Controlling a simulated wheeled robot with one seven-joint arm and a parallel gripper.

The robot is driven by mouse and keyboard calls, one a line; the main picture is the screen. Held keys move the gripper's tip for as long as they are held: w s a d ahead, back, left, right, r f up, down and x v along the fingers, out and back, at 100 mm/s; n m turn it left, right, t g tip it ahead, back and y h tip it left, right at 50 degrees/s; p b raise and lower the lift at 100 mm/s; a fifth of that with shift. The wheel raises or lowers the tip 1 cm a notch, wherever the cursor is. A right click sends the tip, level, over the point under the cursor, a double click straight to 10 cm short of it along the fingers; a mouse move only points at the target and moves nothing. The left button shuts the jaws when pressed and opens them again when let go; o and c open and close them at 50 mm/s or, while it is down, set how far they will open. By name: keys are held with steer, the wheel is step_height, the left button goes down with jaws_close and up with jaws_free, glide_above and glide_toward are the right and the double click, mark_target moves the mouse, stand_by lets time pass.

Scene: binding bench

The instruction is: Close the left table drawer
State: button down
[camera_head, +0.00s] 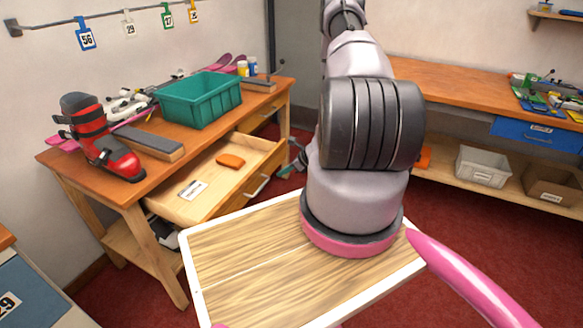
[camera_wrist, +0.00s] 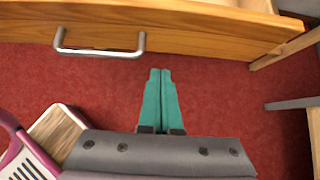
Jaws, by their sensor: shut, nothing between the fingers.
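The left table drawer (camera_head: 212,180) is pulled out of the wooden table (camera_head: 63,160) in the head view. An orange item (camera_head: 230,160) and a white card (camera_head: 193,190) lie in it. Its front (camera_wrist: 200,30) and silver handle (camera_wrist: 100,52) cross the top of the wrist view. My gripper (camera_wrist: 160,72) has teal fingers pressed together and empty. They point toward the drawer front, to the right of the handle, with red floor showing between. In the head view my gripper (camera_head: 291,166) shows small beyond the right end of the drawer front, partly behind my arm.
A teal bin (camera_head: 200,98), a ski boot (camera_head: 98,140) and other gear stand on the table. Another drawer (camera_head: 265,119) at the table's far end looks shut. A second bench (camera_head: 450,86) stands at right. Red carpet (camera_head: 440,210) lies open between them.

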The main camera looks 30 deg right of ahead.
mark_target(272, 170)
steer(key=w+a, duration=0.1)
steer(key=w, duration=0.1)
steer(key=w+a+f, duration=0.1)
steer(key=w+a, duration=0.1)
steer(key=shift+w, duration=0.1)
stand_by(0.3)
steer(key=w+a, duration=0.5)
steer(key=w, duration=0.2)
steer(key=w+a, duration=0.5)
steer(key=w, duration=0.2)
steer(key=w+a, duration=0.6)
steer(key=w, duration=0.2)
steer(key=shift+w+a+r, duration=0.1)
steer(key=shift+w+a, duration=0.15)
steer(key=shift+a+r, duration=0.1)
